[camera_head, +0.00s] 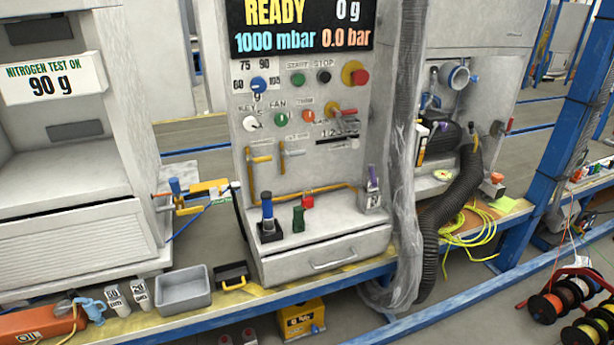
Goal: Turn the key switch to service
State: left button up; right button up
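The key switch (251,123) is a small pale knob under a "KEY" label, at the left of the grey charging station's front panel (300,165). Its pointer direction and position markings are too small to read. A green fan knob (280,118) and an orange knob (308,116) sit to its right. A blue dial (259,84) with numbers around it is just above. Neither of my grippers shows in the head view.
A red-and-yellow emergency button (359,76) and a red-handled valve (341,109) stick out right of the switches. Yellow levers (259,159) are below. A grey corrugated hose (408,120) hangs at the panel's right. The space before the key switch looks clear.

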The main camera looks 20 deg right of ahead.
aim_at(251, 124)
jog(key=i+l, duration=0.15)
jog(key=l, duration=0.15)
jog(key=i+l, duration=0.15)
jog(key=l, duration=0.15)
jog(key=i+l+u, duration=0.1)
jog(key=l, duration=0.2)
jog(key=i+l, duration=0.2)
jog(key=l, duration=0.15)
